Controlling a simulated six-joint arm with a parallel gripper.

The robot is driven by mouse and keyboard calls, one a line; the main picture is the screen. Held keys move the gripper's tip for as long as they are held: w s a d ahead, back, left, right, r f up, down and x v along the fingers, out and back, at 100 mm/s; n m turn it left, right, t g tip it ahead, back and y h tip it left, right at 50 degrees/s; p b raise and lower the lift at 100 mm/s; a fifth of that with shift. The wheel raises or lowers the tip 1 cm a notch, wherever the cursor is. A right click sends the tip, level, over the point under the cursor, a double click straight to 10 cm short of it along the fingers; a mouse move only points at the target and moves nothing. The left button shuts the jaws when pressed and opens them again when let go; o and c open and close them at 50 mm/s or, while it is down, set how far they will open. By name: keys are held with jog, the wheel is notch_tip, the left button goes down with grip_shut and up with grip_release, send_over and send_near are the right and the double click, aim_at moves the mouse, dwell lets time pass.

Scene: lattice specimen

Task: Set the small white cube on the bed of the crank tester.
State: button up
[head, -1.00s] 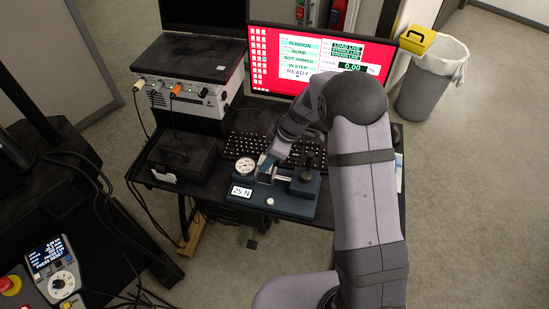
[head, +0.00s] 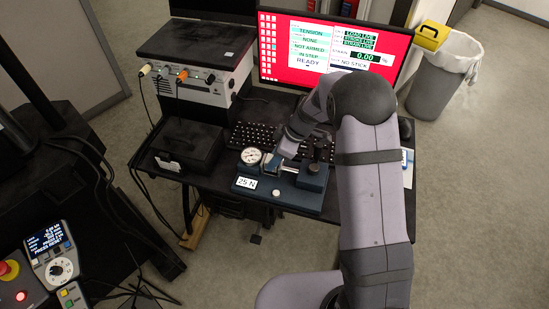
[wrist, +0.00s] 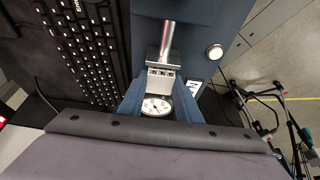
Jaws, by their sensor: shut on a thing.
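The crank tester (head: 290,198) is a dark blue base with a round dial (head: 250,156), a metal rod and a "25 N" label. My gripper (head: 275,161) is low over the tester's middle, mostly hidden by my arm in the head view. It is shut on the small white cube (wrist: 160,80), a pale block with dark openings. In the wrist view the block lies between the end of the metal rod (wrist: 168,40) and the dial (wrist: 155,106). Whether it touches the bed or rod, I cannot tell.
A black keyboard (head: 255,135) lies close behind the tester. A red monitor (head: 280,62) stands behind it and a dark box (head: 186,146) sits to the left. A round pale knob (wrist: 215,52) sits on the tester's front.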

aim_at(269, 158)
jog(key=shift+f+b, duration=0.45)
jog(key=shift+f, duration=0.15)
jog(key=shift+f+b, duration=0.3)
jog(key=shift+b, duration=0.3)
dwell(0.5)
jog(key=o, duration=1.6)
jog(key=shift+r, duration=0.15)
jog(key=shift+r+p, duration=1.2)
jog(key=shift+r, duration=1.2)
